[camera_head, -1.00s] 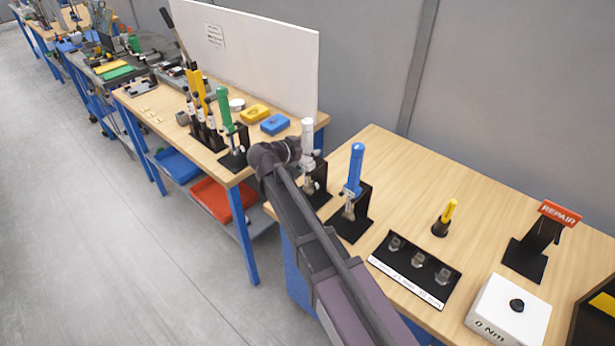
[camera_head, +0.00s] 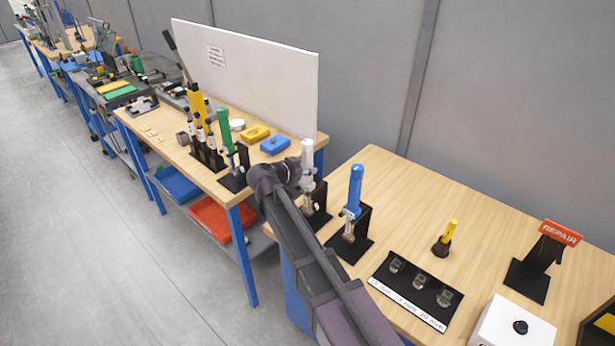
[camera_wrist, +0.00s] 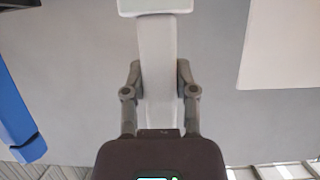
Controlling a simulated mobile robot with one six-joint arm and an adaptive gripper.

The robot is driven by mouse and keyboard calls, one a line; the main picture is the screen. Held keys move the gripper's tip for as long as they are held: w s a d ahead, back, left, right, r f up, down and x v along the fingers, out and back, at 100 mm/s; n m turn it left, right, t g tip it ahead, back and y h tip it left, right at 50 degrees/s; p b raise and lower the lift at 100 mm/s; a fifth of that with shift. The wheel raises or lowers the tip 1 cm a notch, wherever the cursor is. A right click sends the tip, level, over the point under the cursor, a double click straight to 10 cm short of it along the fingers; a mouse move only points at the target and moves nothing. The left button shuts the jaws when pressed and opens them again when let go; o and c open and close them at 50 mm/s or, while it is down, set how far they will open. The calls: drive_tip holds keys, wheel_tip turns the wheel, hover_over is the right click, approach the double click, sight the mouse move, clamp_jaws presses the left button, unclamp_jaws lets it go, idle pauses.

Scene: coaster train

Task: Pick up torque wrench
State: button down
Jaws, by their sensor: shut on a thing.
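A torque wrench with a white handle (camera_head: 307,156) stands upright at a black holder on the near table's left edge. In the wrist view my gripper (camera_wrist: 157,78) has one finger on each side of this white handle (camera_wrist: 157,45) and is shut on it. In the head view my arm hides the gripper's fingers. A blue torque wrench (camera_head: 355,188) stands in its own black holder just to the right; a blue shape at the left of the wrist view (camera_wrist: 15,118) looks like its handle. A green-handled wrench (camera_head: 224,128) stands on the table behind.
A black socket tray (camera_head: 412,305), a yellow-handled tool (camera_head: 448,233), a red REPAIR sign (camera_head: 561,232) and a white 0 Nm box (camera_head: 505,328) are to the right. A white panel (camera_head: 255,75) stands on the table behind.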

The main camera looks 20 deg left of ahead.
sight(304, 159)
drive_tip(key=shift+r, duration=0.25)
drive_tip(key=shift+r+p, duration=1.55)
drive_tip(key=shift+p, duration=0.2)
drive_tip(key=s+a, duration=0.3)
drive_tip(key=s, duration=0.5)
drive_tip(key=s+a, duration=0.4)
drive_tip(key=s, duration=0.4)
drive_tip(key=shift+s, duration=0.3)
drive_tip(key=c, duration=1.2)
unclamp_jaws()
clamp_jaws()
